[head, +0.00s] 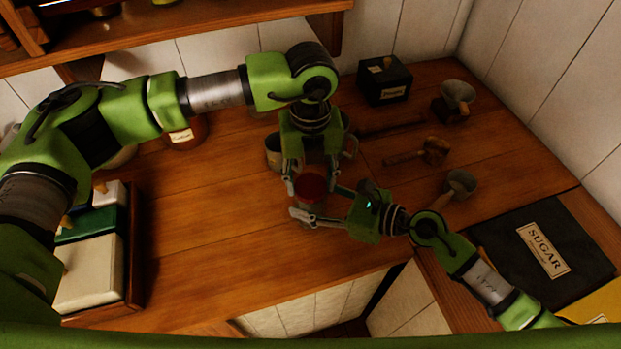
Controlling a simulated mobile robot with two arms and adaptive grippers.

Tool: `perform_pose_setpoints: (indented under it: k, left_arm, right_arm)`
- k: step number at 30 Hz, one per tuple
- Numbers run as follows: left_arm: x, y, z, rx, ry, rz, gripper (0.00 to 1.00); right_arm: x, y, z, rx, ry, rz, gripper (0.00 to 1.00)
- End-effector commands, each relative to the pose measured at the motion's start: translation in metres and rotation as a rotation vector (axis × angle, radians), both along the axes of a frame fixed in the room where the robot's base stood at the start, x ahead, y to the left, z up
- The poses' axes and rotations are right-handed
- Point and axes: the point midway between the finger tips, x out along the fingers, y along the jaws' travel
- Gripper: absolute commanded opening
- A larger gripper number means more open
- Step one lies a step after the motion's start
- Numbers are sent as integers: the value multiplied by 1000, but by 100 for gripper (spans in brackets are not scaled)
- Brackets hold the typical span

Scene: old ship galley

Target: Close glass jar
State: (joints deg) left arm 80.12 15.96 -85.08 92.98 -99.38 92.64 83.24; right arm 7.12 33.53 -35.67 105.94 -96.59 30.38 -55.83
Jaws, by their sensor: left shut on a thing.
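A dark red round lid (311,181) shows between the fingers of my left gripper (309,190), which points down from above and is shut on it. The glass jar (309,207) seems to stand right under the lid, but lid and fingers hide most of it. I cannot tell whether the lid touches the jar's rim. My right gripper (322,207) comes in from the right, low over the counter, with one finger on the near side of the jar. Its other finger is partly hidden, so its grip on the jar is unclear.
A metal pot (273,152) stands just behind my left gripper. Scoops (459,186), a wooden tool (418,152) and a black box (384,80) lie to the right. A black SUGAR box (540,248) is at the right. The counter (210,240) is clear left of the jar.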

Motion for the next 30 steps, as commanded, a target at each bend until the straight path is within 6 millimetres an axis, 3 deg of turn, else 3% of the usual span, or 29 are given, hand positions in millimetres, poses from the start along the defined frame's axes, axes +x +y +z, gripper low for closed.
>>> perform_pose_setpoints:
  k: [30]
  left_arm:
    - [0,0,-1,3,0,-2125,21]
  right_arm:
    - [0,0,-1,-3,1,0,0]
